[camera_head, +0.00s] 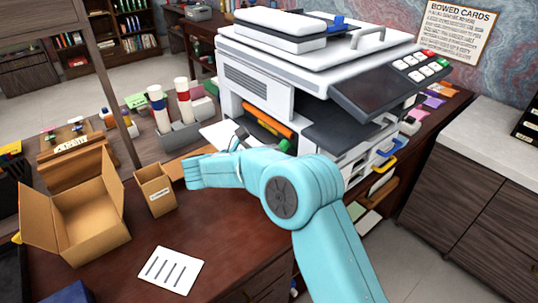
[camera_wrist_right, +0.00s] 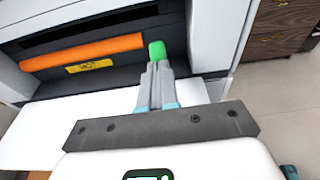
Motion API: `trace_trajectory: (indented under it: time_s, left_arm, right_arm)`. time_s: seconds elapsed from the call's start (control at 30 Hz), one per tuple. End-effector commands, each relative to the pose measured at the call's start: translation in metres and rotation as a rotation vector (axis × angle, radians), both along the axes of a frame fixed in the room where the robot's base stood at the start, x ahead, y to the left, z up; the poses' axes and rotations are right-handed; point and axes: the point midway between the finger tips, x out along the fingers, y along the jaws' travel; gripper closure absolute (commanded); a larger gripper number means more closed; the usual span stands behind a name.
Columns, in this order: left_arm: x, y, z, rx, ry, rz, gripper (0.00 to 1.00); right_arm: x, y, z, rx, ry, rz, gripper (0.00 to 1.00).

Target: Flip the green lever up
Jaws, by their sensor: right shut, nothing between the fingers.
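The green lever (camera_wrist_right: 157,51) stands inside the printer's open front, at the right end of an orange roller (camera_wrist_right: 82,52). In the head view a small part of the lever (camera_head: 285,146) shows just above my teal right arm. My right gripper (camera_wrist_right: 156,68) is shut and empty, with its fingertips right at the lower part of the lever in the wrist view; I cannot tell whether they touch. In the head view the forearm hides most of this gripper. My left gripper is not in view.
The white printer (camera_head: 250,82) has a dark control panel (camera_head: 390,85) jutting out at the right. A white paper tray (camera_wrist_right: 60,125) lies below the opening. An open cardboard box (camera_head: 85,215), a small carton (camera_head: 155,190) and a lined card (camera_head: 168,270) are on the desk.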

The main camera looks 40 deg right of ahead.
Motion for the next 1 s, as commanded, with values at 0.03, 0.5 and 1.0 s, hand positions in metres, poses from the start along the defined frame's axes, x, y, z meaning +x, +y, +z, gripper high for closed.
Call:
trace_trajectory:
  time_s: [0.03, 0.5, 1.0]
  left_arm:
    - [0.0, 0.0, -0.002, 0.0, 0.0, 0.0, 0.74]
    - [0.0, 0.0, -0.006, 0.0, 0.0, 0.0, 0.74]
    - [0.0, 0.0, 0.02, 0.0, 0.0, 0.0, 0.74]
  right_arm:
    - [0.0, 0.0, 0.0, 0.011, -0.001, 0.0, 1.0]
    - [0.001, -0.012, 0.021, 0.206, 0.01, -0.001, 1.0]
    - [0.003, -0.033, 0.043, 0.469, 0.038, 0.0, 1.0]
